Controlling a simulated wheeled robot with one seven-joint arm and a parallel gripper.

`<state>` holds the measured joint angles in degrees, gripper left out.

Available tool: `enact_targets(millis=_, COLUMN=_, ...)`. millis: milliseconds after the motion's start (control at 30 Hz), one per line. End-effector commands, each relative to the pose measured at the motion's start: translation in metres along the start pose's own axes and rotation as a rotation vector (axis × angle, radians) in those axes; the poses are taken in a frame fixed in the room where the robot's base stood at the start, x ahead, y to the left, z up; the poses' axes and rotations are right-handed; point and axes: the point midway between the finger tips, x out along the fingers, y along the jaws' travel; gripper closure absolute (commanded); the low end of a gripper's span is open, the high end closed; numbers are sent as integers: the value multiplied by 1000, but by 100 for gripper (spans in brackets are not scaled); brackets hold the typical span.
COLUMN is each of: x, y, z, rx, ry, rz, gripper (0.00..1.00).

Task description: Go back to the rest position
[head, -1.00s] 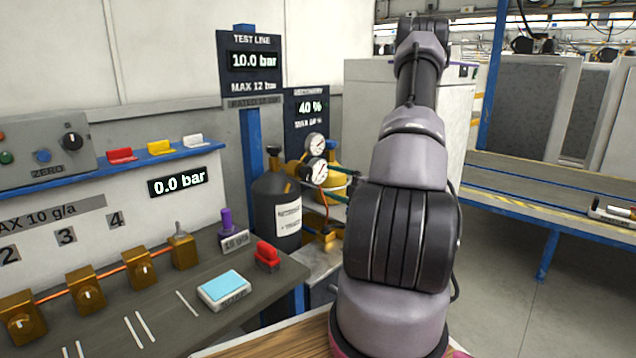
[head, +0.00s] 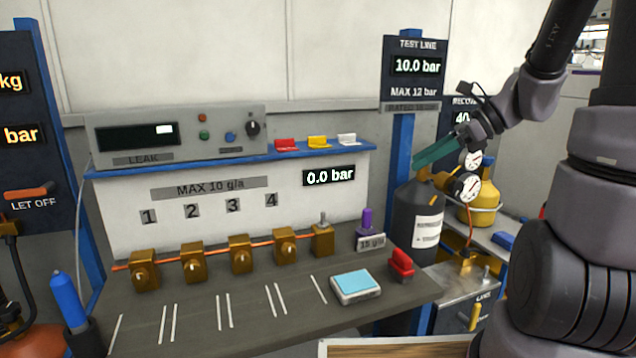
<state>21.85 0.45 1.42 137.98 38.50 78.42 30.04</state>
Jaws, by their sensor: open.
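My arm comes in from the right side of the head view and reaches left across the gas bottle area. The bottle's valve top is partly hidden behind the fingers. I cannot tell how far the fingers are from the bottle.
The bench (head: 240,305) on the left holds a row of brass valves (head: 240,254), a blue-topped scale (head: 355,284), a red object (head: 401,265) and a purple-topped piece (head: 368,220). A leak tester (head: 180,133) stands on the blue shelf. A yellow bottle (head: 480,210) stands behind the gauges.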

Motion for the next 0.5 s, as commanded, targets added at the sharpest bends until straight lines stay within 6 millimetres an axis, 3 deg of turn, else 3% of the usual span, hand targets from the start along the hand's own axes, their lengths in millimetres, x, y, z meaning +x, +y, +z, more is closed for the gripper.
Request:
enact_targets(millis=33, x=-3, y=16, z=7, rx=-148, ry=69, rz=2, gripper=7)
enact_targets(millis=200, x=-21, y=56, z=13, rx=-651, ry=308, rz=11, gripper=7)
enact_targets(millis=500, x=-73, y=94, z=28, rx=-1455, ry=697, rz=-3, gripper=7)
